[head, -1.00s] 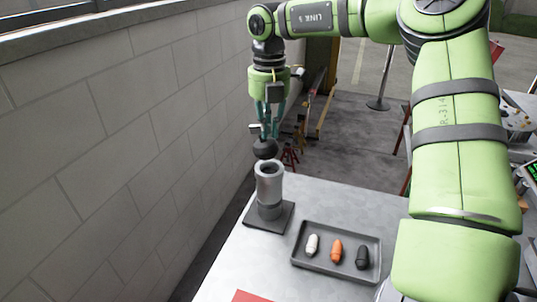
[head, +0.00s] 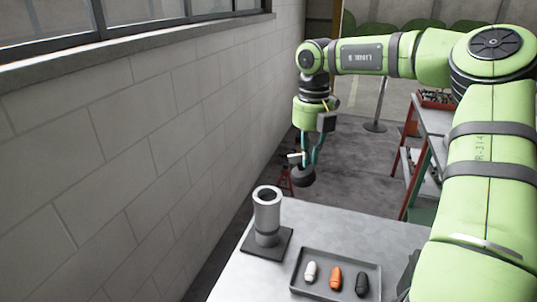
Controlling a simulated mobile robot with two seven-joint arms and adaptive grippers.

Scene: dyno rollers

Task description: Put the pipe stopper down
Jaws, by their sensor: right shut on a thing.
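The pipe stopper (head: 303,177) is a dark round piece held at the lower end of my right gripper (head: 304,160), which is shut on it. It hangs in the air to the right of and behind the grey pipe (head: 267,218), apart from it. The pipe stands upright on a dark square base on the table, and its top opening shows uncovered. My left gripper is not in view.
The light grey table (head: 345,228) has clear room behind the tray. A dark tray (head: 298,272) at the front holds a white, an orange and a black capsule-shaped piece. A block wall (head: 130,170) runs along the left. Red-framed shelving (head: 432,150) stands behind at right.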

